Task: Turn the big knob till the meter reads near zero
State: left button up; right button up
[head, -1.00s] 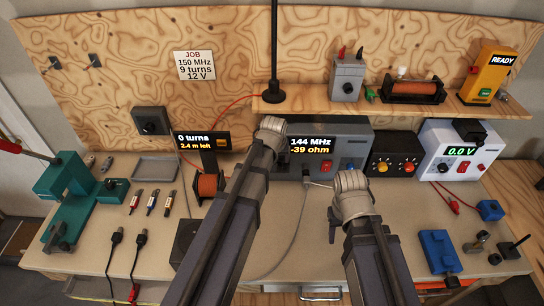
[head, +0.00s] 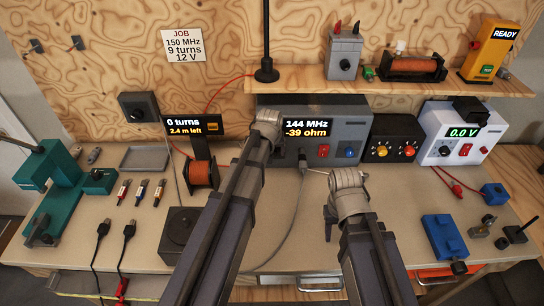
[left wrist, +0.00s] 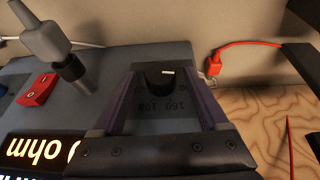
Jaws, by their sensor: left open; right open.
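The meter (head: 307,128) on the grey box (head: 350,108) reads 144 MHz and -39 ohm. In the left wrist view, a dark round knob (left wrist: 158,83) with a white mark sits on the grey face above printed dial numbers. My left gripper (left wrist: 163,73) is open, with one finger on each side of the knob; I cannot tell whether they touch it. In the head view my left arm hides this knob. My right gripper (head: 346,180) is open in front of the box, its fingers mostly hidden by its own wrist.
An orange spool (head: 202,173) stands left. A cable and plug (head: 302,168) lie between my arms. A shelf (head: 400,87) overhangs the box.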

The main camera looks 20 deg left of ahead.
pick_arm(q)
jog(key=shift+c, duration=0.2)
grip_shut()
dwell(0.5)
